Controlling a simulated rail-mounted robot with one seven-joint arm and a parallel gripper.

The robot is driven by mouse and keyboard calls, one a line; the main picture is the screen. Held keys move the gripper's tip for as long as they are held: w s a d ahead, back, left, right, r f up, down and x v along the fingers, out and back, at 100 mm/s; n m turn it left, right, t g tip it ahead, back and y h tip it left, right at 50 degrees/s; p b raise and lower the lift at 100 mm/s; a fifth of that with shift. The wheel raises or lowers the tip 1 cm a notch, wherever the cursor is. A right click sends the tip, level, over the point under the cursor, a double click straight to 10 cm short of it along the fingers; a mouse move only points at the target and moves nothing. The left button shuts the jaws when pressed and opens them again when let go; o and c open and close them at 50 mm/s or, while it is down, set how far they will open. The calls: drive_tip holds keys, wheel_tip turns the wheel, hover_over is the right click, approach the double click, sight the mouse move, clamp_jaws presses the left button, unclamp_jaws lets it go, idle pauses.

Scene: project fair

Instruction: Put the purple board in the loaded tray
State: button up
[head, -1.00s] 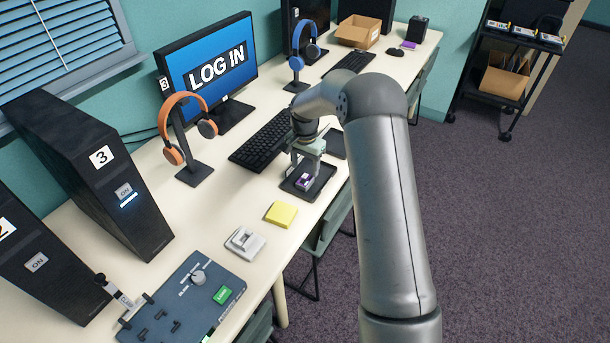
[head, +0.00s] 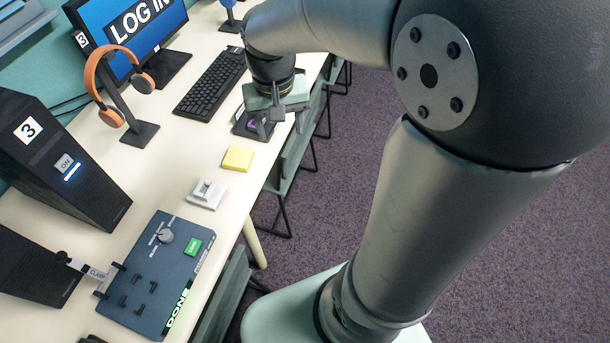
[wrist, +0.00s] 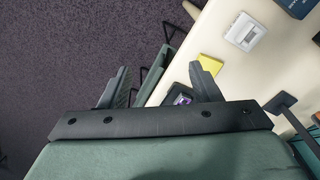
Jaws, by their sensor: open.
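A dark flat tray (head: 240,128) lies near the front edge of the desk, beside the keyboard. The purple board (head: 252,123) shows as a small purple patch in it, partly hidden by my gripper. My gripper (head: 268,121) is open and empty, at the desk's front edge by the tray. In the wrist view my gripper's fingers (wrist: 159,70) are spread wide. The purple board (wrist: 183,98) shows there beside the right finger, which hides part of it and of the tray; it is not between the fingertips.
A yellow note pad (head: 237,159), a small white device (head: 207,194) and a blue-grey control panel (head: 155,275) marked DONE lie along the desk. A keyboard (head: 210,82), an orange headset on a stand (head: 140,132) and a black computer tower (head: 60,160) stand behind. Chairs are under the front edge.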

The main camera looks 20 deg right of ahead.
drive_tip(key=s+f+n, duration=0.2)
drive_tip(key=s, duration=1.1)
drive_tip(key=shift+y, duration=0.3)
drive_tip(key=shift+d, duration=0.1)
